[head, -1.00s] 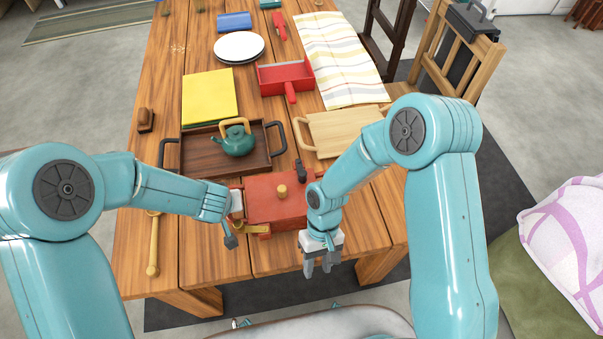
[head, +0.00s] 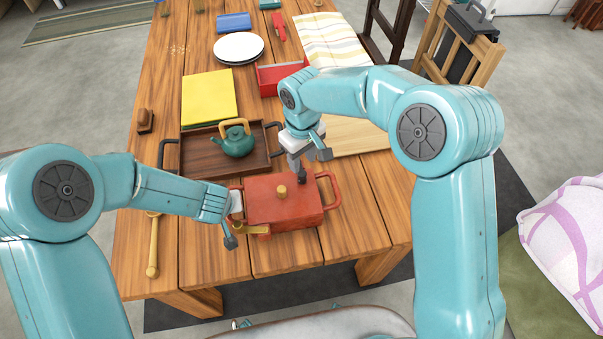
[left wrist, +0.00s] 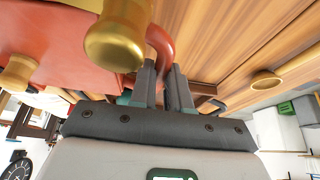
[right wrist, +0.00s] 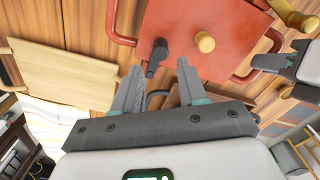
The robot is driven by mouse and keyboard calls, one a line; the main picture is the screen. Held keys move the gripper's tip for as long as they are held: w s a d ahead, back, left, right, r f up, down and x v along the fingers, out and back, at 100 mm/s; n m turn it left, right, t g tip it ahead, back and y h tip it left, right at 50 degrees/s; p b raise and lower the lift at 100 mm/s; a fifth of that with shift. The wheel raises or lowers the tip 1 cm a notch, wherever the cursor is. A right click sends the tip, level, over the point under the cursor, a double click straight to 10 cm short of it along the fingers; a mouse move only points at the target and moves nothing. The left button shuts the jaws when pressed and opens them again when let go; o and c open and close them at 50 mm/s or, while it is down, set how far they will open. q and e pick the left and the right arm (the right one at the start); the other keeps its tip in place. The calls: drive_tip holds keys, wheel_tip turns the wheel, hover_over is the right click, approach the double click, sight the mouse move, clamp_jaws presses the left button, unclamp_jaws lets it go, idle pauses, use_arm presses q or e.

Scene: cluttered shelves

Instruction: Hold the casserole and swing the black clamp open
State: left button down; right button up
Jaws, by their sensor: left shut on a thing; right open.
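The red casserole (head: 262,211) stands on the wooden table with a gold knob (head: 281,191) on its lid. My left gripper (head: 238,208) is shut on its red left side handle (left wrist: 160,42). The black clamp (right wrist: 157,55) is at the casserole's far right edge, partly hidden by my right gripper in the head view. My right gripper (head: 296,170) is open and points down at the clamp. In the right wrist view the clamp stands just ahead of the gap between the fingertips (right wrist: 160,75); I cannot tell whether they touch it.
A gold clamp (head: 251,231) is at the casserole's front left. A dark tray (head: 185,163) with a green teapot (head: 240,146) stands behind. A light board (head: 355,138) lies behind right. A spoon (head: 153,250) lies at left. The table right of the casserole is clear.

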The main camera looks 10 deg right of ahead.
sight(302, 173)
drive_tip(key=shift+f, duration=2.75)
clamp_jaws()
